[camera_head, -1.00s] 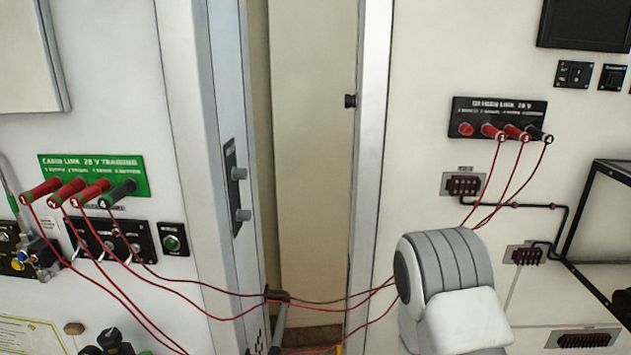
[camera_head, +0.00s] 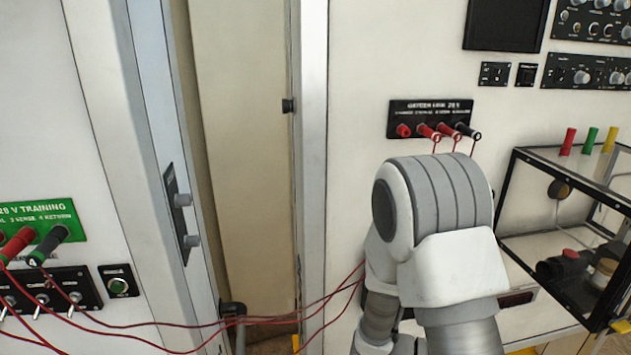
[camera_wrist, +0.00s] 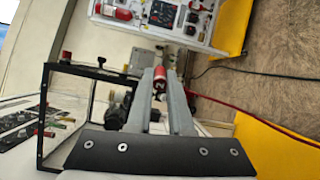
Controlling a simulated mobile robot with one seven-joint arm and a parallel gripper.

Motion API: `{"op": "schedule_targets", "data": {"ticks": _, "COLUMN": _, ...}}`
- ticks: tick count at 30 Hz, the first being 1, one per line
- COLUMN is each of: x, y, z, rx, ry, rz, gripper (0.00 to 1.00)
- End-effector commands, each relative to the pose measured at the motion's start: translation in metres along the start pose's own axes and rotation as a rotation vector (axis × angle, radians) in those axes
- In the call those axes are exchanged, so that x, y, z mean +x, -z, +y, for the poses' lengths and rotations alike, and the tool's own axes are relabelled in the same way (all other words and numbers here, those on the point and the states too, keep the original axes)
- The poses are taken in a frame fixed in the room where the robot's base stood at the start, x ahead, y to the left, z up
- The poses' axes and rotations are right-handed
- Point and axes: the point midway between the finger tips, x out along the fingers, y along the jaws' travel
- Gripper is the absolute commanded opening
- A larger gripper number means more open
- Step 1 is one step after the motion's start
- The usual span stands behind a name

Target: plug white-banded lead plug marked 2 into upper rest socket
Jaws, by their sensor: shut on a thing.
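In the wrist view my gripper (camera_wrist: 163,76) is shut on a red plug (camera_wrist: 159,77), which sits between the fingertips. A red lead (camera_wrist: 235,103) runs off to the right near it. The plug's number and band are too small to read. In the head view my gripper is hidden behind my arm. I cannot pick out the upper rest socket.
A black-framed clear case (camera_head: 555,215) stands at the right, with red, green and yellow pieces on top. A green training panel (camera_head: 35,215) with plugged leads is at the left. Red leads (camera_head: 270,318) hang across the gap between the walls.

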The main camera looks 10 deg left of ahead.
Motion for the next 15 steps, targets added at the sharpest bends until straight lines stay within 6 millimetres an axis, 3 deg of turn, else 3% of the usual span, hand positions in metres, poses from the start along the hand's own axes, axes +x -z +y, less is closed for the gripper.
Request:
{"op": "schedule_targets", "data": {"ticks": 8, "x": -0.017, "y": -0.066, "z": 0.004, "rx": -0.053, "ry": 0.079, "rz": -0.418, "gripper": 0.0}}
{"op": "schedule_targets", "data": {"ticks": 15, "x": -0.056, "y": -0.109, "z": 0.004, "rx": -0.094, "ry": 0.163, "rz": -0.775, "gripper": 0.0}}
